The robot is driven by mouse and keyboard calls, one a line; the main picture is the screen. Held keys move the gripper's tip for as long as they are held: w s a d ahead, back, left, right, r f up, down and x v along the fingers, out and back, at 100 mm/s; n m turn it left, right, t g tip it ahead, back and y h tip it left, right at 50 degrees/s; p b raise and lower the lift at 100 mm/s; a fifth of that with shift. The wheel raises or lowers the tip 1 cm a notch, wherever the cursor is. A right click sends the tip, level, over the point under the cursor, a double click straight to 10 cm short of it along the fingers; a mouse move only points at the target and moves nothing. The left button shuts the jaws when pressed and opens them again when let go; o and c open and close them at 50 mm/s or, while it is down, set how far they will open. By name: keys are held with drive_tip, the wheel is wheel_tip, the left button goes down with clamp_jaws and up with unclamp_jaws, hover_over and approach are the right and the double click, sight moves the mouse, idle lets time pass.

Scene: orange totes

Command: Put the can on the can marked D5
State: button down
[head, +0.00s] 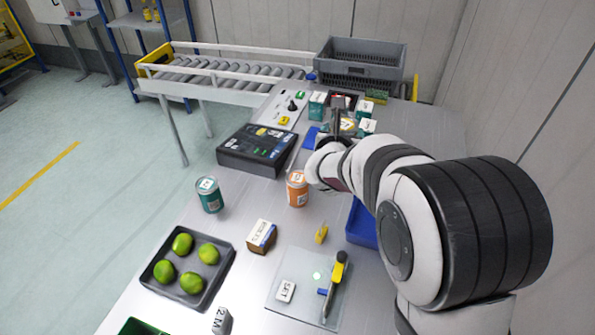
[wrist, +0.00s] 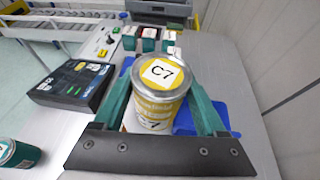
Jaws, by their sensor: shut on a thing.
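My gripper (wrist: 158,95) is shut on a yellow and cream can (wrist: 155,105) marked C7, with a teal finger on either side and its lid facing the wrist camera. In the head view my gripper (head: 338,125) is at the far part of the bench and mostly hidden by my arm. An orange can (head: 297,189) stands upright on the bench nearer the head camera. A teal can (head: 209,195) stands to its left and shows partly in the wrist view (wrist: 18,155). I cannot read a D5 on either can.
A black box (head: 258,149) lies left of my gripper. Small boxes (head: 317,105) and a grey crate (head: 361,60) are behind. A black tray of green fruit (head: 217,265), a small brown box (head: 261,236) and a clear board (head: 280,312) are in front.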

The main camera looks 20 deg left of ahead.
drive_tip(key=shift+w+a+f, duration=0.15)
drive_tip(key=shift+a+f, duration=5.05)
drive_tip(key=shift+a, duration=0.05)
